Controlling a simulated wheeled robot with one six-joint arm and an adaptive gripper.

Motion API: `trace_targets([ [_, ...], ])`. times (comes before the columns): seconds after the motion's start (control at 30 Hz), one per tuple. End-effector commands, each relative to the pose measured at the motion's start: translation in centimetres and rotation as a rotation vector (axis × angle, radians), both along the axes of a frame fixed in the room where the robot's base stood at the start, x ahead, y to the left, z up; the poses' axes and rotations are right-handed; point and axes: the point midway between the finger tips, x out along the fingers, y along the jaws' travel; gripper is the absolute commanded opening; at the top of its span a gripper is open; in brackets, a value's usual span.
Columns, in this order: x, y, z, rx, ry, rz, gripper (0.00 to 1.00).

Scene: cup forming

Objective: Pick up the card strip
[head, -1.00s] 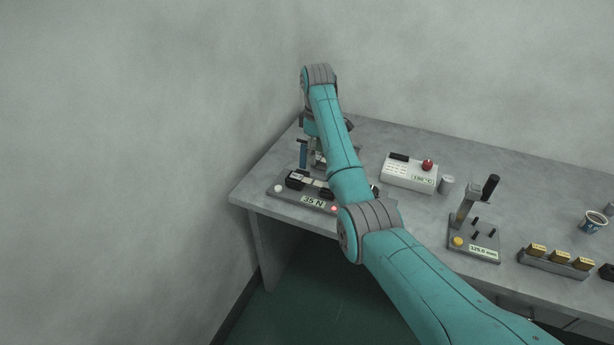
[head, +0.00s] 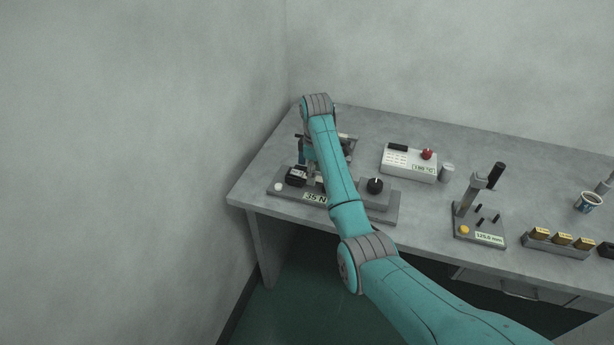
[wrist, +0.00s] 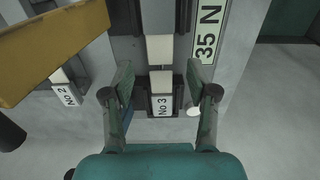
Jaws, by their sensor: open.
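In the wrist view a pale strip (wrist: 160,48), which seems to be the card strip, runs under dark clamp parts of the 35 N device. A pale piece also shows at a holder marked No 3 (wrist: 162,104); I cannot tell if it is one strip. My gripper (wrist: 158,70) is open, with a finger on either side of this line and nothing visibly held. I cannot tell its height above the strip. In the head view my arm mostly hides the gripper above the 35 N device (head: 283,189).
A holder marked No 2 (wrist: 68,94) and an ochre bar (wrist: 50,48) lie left in the wrist view. In the head view, a black knob (head: 375,185), a white heater box (head: 409,163) and a 125.0 mm stand (head: 478,228) are to the right. A wall is close on the left.

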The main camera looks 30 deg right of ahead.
Motion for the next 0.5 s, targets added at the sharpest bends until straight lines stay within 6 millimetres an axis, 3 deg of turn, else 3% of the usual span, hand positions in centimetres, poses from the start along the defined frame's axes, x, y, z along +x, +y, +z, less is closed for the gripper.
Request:
trace_targets([
  [0.27, -0.15, -0.09, -0.31, 0.0, 0.0, 0.0, 0.58],
  [0.5, -0.13, -0.09, -0.3, 0.0, 0.0, 0.0, 0.05],
])
